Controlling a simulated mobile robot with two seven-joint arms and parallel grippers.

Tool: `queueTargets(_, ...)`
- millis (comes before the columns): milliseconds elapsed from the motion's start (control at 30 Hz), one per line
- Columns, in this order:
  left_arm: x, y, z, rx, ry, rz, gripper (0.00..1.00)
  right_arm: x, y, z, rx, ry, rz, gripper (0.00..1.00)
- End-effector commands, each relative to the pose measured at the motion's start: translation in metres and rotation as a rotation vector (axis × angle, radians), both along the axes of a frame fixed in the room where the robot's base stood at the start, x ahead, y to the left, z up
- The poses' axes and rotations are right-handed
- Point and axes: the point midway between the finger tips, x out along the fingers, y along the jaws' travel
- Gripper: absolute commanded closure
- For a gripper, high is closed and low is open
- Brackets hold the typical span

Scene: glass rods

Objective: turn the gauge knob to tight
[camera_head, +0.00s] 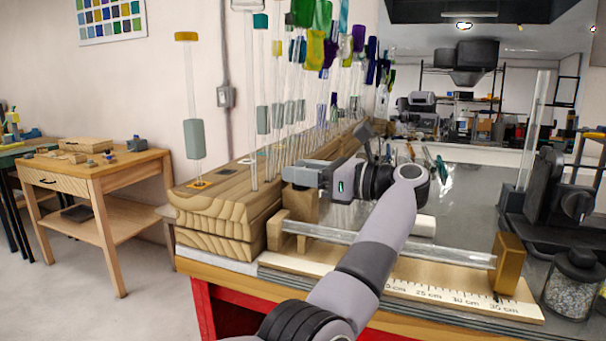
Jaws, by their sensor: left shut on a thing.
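The gauge is a pale board (455,296) with a centimetre scale. It has a wooden block (279,232) at its left end and a brown block (508,263) at its right end. A clear glass rod (440,252) lies level between the blocks. My left gripper (299,175) is at the top of a wooden post (301,206) by the board's left end. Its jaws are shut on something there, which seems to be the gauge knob. The jaws hide the knob, so its setting cannot be read. My right gripper is out of view.
A wooden rack (215,235) with several upright glass rods and coloured pieces stands close to the left gripper. A jar of granules (574,284) and a black device (550,200) stand at the right. The grey bench behind the gauge is partly clear.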

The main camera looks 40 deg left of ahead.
Motion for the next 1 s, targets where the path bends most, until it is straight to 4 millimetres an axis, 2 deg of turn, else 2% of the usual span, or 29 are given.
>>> queueTargets(400,0.0002,-0.0007,-0.0027,-0.006,0.005,0.085,0.88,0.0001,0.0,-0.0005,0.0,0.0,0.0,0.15)
queueTargets(967,-0.0001,-0.0005,-0.0035,-0.007,0.006,0.098,0.88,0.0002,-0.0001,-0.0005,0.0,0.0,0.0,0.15)
queueTargets(1000,-0.0001,-0.0005,-0.0036,-0.007,0.006,0.098,0.51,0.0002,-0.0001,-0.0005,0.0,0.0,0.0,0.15)
